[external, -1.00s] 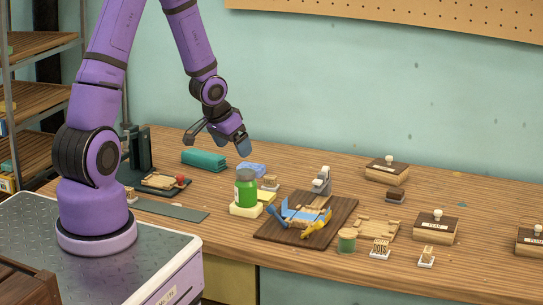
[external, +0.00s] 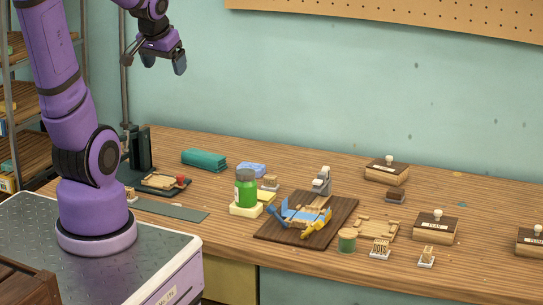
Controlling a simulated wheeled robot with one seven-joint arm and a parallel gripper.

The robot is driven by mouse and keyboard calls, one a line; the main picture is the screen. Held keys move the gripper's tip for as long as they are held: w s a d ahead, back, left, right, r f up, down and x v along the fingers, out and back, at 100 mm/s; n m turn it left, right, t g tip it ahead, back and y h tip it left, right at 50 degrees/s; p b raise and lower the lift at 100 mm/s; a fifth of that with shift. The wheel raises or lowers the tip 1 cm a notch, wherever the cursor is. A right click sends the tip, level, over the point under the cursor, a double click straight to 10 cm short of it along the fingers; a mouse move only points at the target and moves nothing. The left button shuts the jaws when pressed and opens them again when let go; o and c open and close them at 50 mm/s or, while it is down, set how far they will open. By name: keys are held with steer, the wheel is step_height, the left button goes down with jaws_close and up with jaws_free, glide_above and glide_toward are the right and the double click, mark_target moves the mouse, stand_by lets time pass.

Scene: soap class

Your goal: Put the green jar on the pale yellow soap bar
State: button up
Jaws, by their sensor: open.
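A brighter yellow block (external: 266,197) and a blue bar (external: 251,169) lie close behind the jar. A dark board (external: 330,222) with tools is to its right, near a small green-sided tin (external: 347,240). A teal block (external: 204,159) sits farther back left. Several wooden stamps stand to the right.

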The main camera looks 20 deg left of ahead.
steer(key=s+a+r+n, duration=0.1)
steer(key=s+r, duration=0.3)
steer(key=s, duration=0.7)
steer(key=shift+a+r+h, duration=0.2)
steer(key=shift+r+h, duration=0.1)
steer(key=shift+r, duration=0.1)
stand_by(0.3)
